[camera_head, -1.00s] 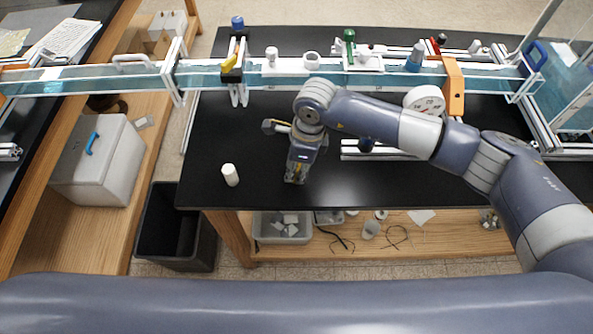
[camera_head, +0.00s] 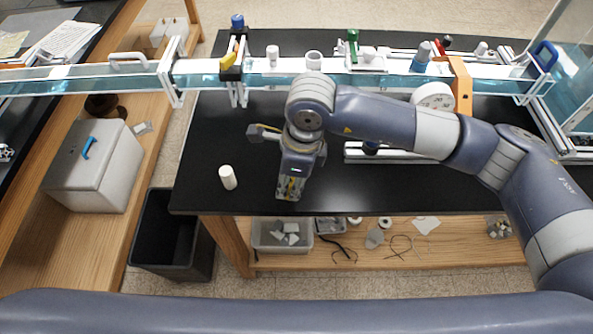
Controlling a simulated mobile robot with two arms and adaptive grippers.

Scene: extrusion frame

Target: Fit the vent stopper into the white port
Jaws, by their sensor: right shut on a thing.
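My right gripper (camera_head: 289,191) points down over the front part of the black table. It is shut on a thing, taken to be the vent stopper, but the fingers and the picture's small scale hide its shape. A white open-topped port (camera_head: 314,60) stands on the clear channel behind my right arm. A second white cylindrical fitting (camera_head: 272,56) stands to its left; I cannot tell for certain which is the task's port. My left gripper is not in view.
A white cylinder (camera_head: 228,178) stands on the table left of the right gripper. The clear channel (camera_head: 205,76) runs across the back, with a green valve (camera_head: 352,47) and an orange bracket (camera_head: 461,85). A dark bin (camera_head: 172,240) stands on the floor at left.

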